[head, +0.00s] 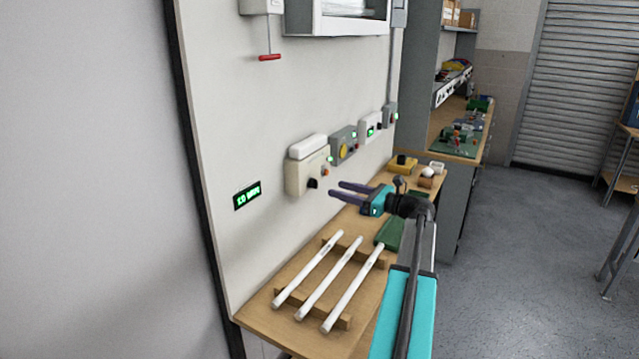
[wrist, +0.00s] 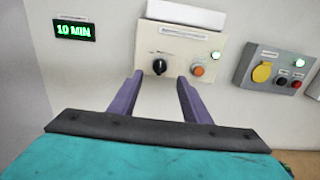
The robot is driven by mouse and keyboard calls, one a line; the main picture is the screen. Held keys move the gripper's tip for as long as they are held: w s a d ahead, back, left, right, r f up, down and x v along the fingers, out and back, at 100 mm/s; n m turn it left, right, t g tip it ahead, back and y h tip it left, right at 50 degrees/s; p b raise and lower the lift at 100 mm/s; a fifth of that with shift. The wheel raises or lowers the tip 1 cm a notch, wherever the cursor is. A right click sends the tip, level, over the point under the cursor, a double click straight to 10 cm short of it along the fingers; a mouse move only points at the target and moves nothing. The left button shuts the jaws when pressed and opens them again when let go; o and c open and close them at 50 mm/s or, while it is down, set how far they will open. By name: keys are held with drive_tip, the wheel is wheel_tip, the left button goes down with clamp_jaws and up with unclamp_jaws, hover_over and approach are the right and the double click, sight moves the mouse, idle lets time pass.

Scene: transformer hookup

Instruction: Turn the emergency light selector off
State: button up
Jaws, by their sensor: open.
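The emergency light box (head: 306,174) is a cream box with a white top, fixed to the wall panel. It also shows in the wrist view (wrist: 185,76). Its black selector knob (wrist: 159,66) sits at the left of its face, with an orange button (wrist: 198,71) and a lit green lamp (wrist: 215,56) to the right. The knob also shows in the head view (head: 312,183). My gripper (head: 335,188) is open and empty, its two purple fingers pointing at the box. In the wrist view the fingertips (wrist: 160,75) appear on either side of the knob's lower area, apart from it.
A green "10 MIN" display (wrist: 75,30) is on the wall left of the box. A grey box with a yellow socket (wrist: 262,72) is to the right. White tubes (head: 328,283) lie on a wooden rack on the bench below.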

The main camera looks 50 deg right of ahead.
sight(317, 184)
drive_tip(key=p+x, duration=0.2)
drive_tip(key=x, duration=0.6)
drive_tip(key=shift+w, duration=0.25)
drive_tip(key=c, duration=0.9)
drive_tip(key=shift+d, duration=0.15)
drive_tip(key=shift+c, duration=0.6)
